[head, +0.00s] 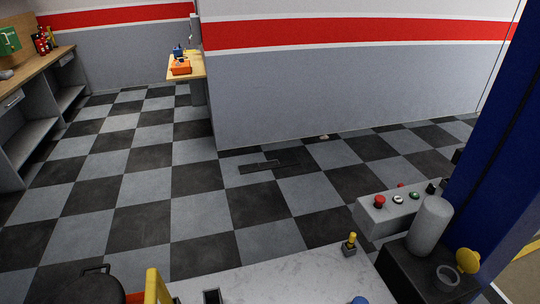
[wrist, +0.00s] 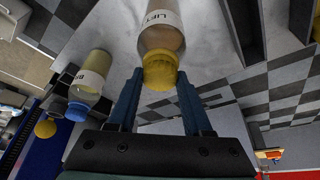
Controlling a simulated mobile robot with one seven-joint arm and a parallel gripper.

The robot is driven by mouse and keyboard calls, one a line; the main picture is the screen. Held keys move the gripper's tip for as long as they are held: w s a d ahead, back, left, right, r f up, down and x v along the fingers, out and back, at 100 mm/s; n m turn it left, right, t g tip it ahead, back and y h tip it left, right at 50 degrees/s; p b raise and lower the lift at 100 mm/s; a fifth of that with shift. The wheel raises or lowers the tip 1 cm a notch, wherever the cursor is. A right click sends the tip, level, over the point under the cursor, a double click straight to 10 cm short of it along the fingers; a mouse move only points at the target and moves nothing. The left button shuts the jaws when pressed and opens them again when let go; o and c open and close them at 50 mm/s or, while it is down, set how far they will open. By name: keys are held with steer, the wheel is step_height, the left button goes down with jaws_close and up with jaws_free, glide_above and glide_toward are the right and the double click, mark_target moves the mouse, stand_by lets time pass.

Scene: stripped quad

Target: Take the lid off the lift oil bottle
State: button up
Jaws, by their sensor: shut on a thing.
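The lift oil bottle (wrist: 161,32) shows in the wrist view at top centre, pale and see-through with a white label reading "LIFT". Its yellow lid (wrist: 160,72) is at the bottle's mouth, with no clear gap between them. My gripper (wrist: 159,82) has its two blue fingers on either side of the lid and is shut on it. In the head view I cannot make out the bottle or my gripper.
A bottle with a blue cap (wrist: 77,111) stands left of the lift oil bottle in the wrist view. The head view shows a pale worktop (head: 290,276), a grey control box (head: 375,215), a blue post (head: 500,130) and open checkered floor (head: 200,210).

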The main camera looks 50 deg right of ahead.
jaws_close()
